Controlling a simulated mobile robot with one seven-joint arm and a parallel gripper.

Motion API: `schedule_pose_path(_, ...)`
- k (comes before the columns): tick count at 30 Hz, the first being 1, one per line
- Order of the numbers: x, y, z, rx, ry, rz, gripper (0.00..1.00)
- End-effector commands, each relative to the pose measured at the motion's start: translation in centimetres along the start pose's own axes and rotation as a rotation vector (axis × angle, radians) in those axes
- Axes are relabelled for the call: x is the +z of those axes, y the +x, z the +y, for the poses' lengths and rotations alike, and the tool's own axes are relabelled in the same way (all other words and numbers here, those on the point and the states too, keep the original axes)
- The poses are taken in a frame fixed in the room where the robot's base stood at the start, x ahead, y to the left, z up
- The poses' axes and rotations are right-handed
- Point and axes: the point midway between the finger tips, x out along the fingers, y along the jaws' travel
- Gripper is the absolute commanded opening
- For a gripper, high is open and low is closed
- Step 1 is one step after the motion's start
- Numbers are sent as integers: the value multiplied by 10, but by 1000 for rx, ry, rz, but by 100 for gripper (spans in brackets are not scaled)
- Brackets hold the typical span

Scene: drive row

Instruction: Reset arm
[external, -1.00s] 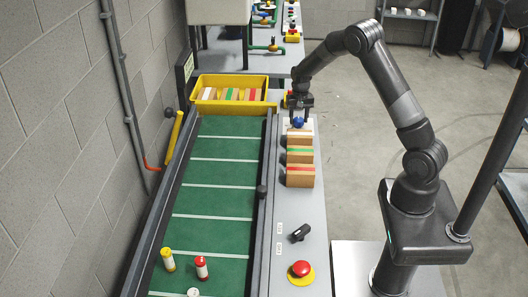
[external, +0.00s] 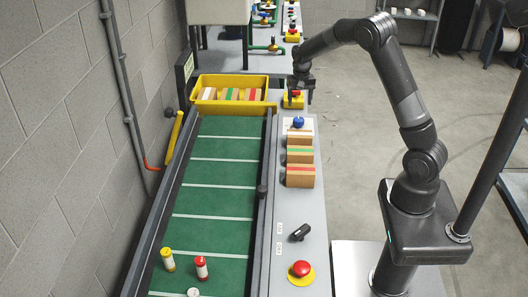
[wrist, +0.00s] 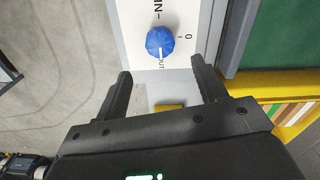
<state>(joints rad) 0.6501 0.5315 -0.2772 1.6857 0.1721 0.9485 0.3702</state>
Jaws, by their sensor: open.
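My gripper (external: 297,97) is open and empty in the external view, in the air beyond the blue knob (external: 298,122). In the wrist view its two black fingers (wrist: 160,82) stand apart with nothing between them. The blue knob also shows in the wrist view (wrist: 160,41), ahead of the fingertips and apart from them, on a white plate with the marks IN, OUT and 0. Its white pointer line is toward OUT. My arm reaches up from its base at the right and over to the gripper.
A green conveyor (external: 213,205) runs beside the grey panel, with a yellow bin (external: 236,108) of boxes at its far end. Boxes (external: 300,176), a black switch (external: 300,232) and a red button (external: 301,269) stand on the panel.

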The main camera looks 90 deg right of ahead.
Motion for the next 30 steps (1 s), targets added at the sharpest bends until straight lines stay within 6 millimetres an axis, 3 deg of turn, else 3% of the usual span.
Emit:
schedule_pose_path(6,0,-18,0,0,0,0,65)
schedule_pose_path(25,1,-20,-1,-1,-3,1,65)
schedule_pose_path(30,26,-42,-16,-26,-66,16,65)
